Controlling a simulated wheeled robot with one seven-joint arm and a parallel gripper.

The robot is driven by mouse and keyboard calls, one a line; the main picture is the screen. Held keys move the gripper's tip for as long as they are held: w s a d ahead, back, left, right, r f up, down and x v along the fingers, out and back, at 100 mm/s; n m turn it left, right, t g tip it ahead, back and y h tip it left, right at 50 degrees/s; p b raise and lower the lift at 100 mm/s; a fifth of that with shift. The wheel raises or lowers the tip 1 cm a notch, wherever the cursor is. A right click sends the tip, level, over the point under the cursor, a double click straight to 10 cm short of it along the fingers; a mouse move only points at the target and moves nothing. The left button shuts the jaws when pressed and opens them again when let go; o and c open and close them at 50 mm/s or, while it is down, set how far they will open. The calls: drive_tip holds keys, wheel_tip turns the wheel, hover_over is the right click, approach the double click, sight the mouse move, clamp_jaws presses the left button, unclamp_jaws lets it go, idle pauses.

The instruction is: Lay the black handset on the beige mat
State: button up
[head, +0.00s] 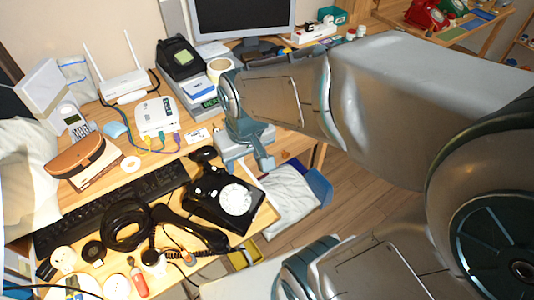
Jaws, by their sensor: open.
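The black handset (190,230) lies on the wooden desk in front of the black dial phone (212,190), off its cradle. The phone has a white dial and stands near the desk's right edge. A coiled black cord runs by the handset's lower end. My gripper (250,157) is open and empty, beyond the phone and above the desk's right edge, well apart from the handset. My arm reaches in from the right and partly covers the gripper. I cannot clearly make out a beige mat in this view.
A black keyboard (110,208) and a black cable coil (126,224) lie left of the handset. A white router (124,86), a monitor (240,16) and a brown case (80,157) stand farther back. Small items crowd the front edge. Open floor (345,190) lies right of the desk.

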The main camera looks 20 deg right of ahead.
drive_tip(key=s+d+r+m, duration=0.2)
drive_tip(key=s+d, duration=0.2)
drive_tip(key=shift+r+t, duration=0.15)
drive_tip(key=shift+t, duration=0.15)
drive_tip(key=shift+w+r, duration=0.1)
